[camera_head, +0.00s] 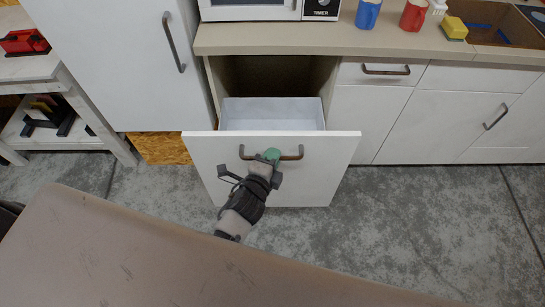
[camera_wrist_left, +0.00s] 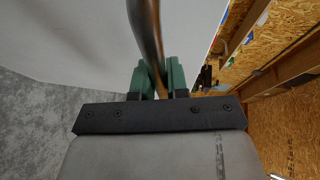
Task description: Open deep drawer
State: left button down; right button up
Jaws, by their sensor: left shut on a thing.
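The deep drawer (camera_head: 225,165) has a wide white front with a dark bronze bar handle (camera_head: 292,157). It stands pulled out from the cabinet under the counter, and its pale inner box (camera_head: 272,110) shows behind the front. My left gripper (camera_head: 270,156) is at the middle of the handle, its green fingers shut on it. In the left wrist view the handle (camera_wrist_left: 147,35) runs between the green fingers (camera_wrist_left: 159,80). The drawer front fills much of that view. My right gripper is not in view.
The counter (camera_head: 300,38) above holds a microwave, blue and red mugs and a yellow sponge. A tall white cabinet door (camera_head: 110,65) is at the left, a white bench (camera_head: 70,90) further left. Concrete floor (camera_head: 420,225) is clear at right. A tan surface (camera_head: 150,260) fills the foreground.

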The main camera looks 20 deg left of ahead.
pick_arm(q)
jog(key=c, duration=1.1)
grip_release()
jog(key=shift+c, duration=0.2)
jog(key=b+v, duration=0.1)
jog(key=v, duration=1)
jog(key=s+a+f+n+g, duration=0.1)
jog(key=s+f+n+g, duration=0.3)
jog(key=f, duration=0.9)
jog(key=s+f+n+g, duration=0.3)
jog(key=s+f, duration=0.1)
jog(key=f, duration=0.8)
jog(key=s+a+f+n+g+y, duration=0.1)
jog(key=s+a+f+n+g, duration=0.3)
jog(key=s+f, duration=0.3)
jog(key=s+a+f+n+g+y, duration=0.1)
jog(key=s+a+f+n+g, duration=0.2)
jog(key=s, duration=1)
notch_tip(320, 180, down, 5)
jog(key=shift+s+a+f+n+g, duration=0.2)
jog(key=shift+s+a+n+g, duration=0.15)
jog(key=shift+a+n, duration=0.75)
